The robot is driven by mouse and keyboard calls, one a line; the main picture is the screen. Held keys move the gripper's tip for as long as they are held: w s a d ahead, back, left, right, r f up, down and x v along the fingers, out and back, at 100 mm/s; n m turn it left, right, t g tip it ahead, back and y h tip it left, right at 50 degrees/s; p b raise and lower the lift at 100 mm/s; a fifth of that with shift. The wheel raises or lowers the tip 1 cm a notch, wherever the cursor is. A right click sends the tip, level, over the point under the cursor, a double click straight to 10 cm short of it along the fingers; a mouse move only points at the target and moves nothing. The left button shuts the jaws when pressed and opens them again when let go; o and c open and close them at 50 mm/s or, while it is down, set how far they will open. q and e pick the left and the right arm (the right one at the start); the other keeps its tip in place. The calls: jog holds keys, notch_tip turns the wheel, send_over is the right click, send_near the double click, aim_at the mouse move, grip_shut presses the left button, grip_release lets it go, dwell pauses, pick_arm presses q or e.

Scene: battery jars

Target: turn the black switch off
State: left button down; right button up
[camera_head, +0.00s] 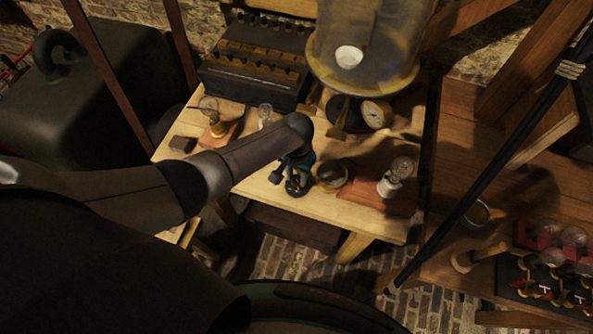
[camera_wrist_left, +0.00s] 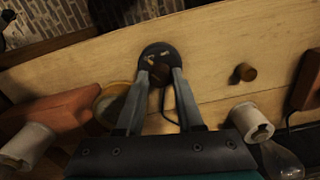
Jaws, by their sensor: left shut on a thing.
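The black switch (camera_wrist_left: 160,54) is a round dark disc on the pale wooden tabletop, with a small dark knob standing from it. In the left wrist view my left gripper (camera_wrist_left: 163,77) has its two grey fingers on either side of that knob, closed on it. In the head view the switch (camera_head: 297,188) sits near the table's front edge, below the end of my left arm. The arm hides much of the gripper there. A dark cable runs from the switch. I cannot tell the knob's on or off position. My right gripper is in neither view.
A round brass-rimmed piece (camera_head: 332,176) stands close beside the switch. Right of it is a bulb in a white socket (camera_head: 390,186) on a reddish wooden base. A small peg (camera_wrist_left: 244,72) stands on the other side. A glass dome (camera_head: 368,45) is behind.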

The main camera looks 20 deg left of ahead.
aim_at(297, 179)
pick_arm(q)
jog(key=shift+n+p, duration=0.4)
jog(key=shift+n, duration=0.5)
jog(key=c, duration=0.5)
grip_release()
jog(key=shift+c, duration=0.2)
jog(key=shift+r+p, duration=0.3)
jog(key=shift+r, duration=0.2)
notch_tip(297, 179, up, 14)
jog(key=p, duration=0.3)
jog(key=shift+r+p, duration=0.2)
jog(key=shift+p, duration=0.15)
